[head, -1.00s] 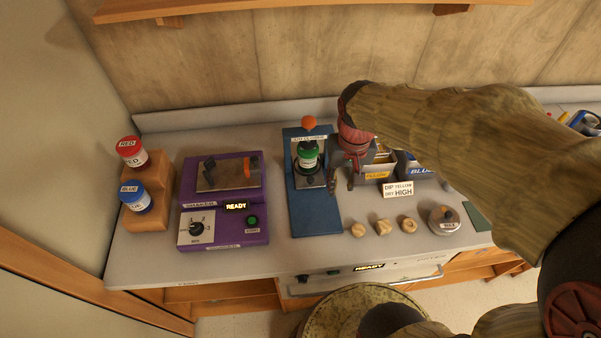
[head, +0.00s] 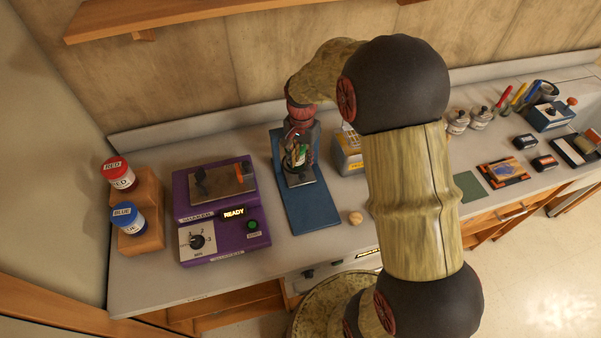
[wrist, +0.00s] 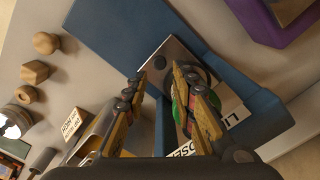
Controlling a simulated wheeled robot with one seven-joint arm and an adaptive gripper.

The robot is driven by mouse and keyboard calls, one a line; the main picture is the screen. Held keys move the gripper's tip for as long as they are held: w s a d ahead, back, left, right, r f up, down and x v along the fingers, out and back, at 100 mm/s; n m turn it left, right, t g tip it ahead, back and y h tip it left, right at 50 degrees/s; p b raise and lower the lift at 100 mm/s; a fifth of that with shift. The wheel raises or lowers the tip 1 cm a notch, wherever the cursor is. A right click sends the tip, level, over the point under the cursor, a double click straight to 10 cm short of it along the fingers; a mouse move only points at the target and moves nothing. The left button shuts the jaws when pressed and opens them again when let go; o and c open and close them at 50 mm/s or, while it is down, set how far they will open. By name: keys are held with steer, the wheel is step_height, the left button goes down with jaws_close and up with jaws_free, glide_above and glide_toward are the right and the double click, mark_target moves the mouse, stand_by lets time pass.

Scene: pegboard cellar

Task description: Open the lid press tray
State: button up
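The lid press is a blue stand with a flat blue base (head: 312,208) in the middle of the counter; its base also shows in the wrist view (wrist: 115,30). A metal tray plate (head: 303,181) sits at the foot of its upright. A jar with a green label (head: 300,156) stands on the plate, mostly hidden by my gripper; its green edge shows in the wrist view (wrist: 177,108). My gripper (wrist: 158,75) is over the press, fingers apart, one overlapping the jar in the wrist view. Contact cannot be told. The press's orange knob is hidden in the head view.
A purple shaker (head: 222,210) reading READY stands left of the press. Red (head: 118,174) and blue (head: 128,217) jars rest on a wooden stand. A wooden piece (head: 355,217) lies right of the base. A grey bin (head: 349,155) is close on the right.

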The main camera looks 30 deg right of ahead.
mark_target(302, 176)
step_height(302, 176, down, 7)
steer(key=shift+r+b, duration=0.1)
steer(key=shift+b, duration=0.35)
steer(key=shift+c, duration=0.6)
jaws_close()
